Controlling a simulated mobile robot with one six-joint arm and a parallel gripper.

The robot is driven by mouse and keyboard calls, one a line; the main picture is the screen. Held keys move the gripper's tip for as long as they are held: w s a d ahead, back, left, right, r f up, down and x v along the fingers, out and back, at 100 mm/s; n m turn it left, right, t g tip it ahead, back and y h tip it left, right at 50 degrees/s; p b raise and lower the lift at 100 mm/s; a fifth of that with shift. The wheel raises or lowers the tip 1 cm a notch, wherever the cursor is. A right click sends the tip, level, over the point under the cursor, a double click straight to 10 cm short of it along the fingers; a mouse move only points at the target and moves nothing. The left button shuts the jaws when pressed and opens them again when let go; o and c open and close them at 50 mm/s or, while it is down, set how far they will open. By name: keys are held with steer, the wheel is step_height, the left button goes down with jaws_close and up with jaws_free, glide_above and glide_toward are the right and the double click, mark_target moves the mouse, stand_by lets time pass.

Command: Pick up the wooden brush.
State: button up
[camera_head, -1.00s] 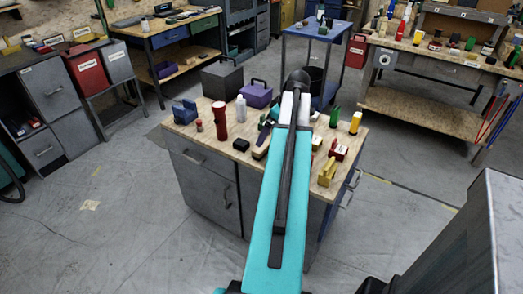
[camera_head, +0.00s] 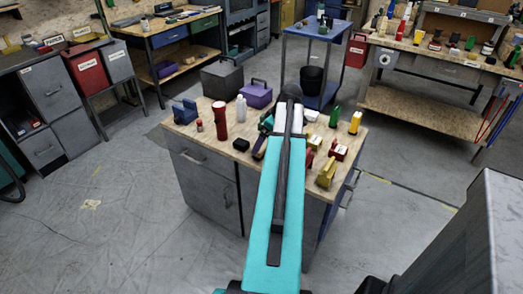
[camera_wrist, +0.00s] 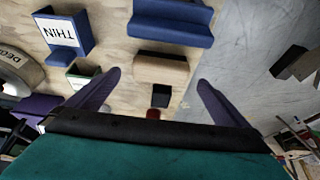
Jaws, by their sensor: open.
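The wooden brush looks to be the tan block with a dark strip along one edge (camera_wrist: 160,70) in the wrist view. It lies on the wooden worktop, ahead of the gap between my fingertips. My gripper (camera_wrist: 160,92) is open, with one purple finger on each side and nothing held. I cannot tell its height above the worktop. In the head view my arm hides most of the gripper.
A blue block (camera_wrist: 172,24) lies just beyond the brush, and a small black box (camera_wrist: 161,96) lies on its near side. A blue holder marked THIN (camera_wrist: 62,34) is at upper left. A red cylinder (camera_head: 220,120) stands left on the worktop; a yellow item (camera_head: 326,174) is at right.

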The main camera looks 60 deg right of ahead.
steer(key=shift+p+x, duration=0.4)
steer(key=shift+x, duration=2)
steer(key=shift+c, duration=0.4)
steer(key=c, duration=1.1)
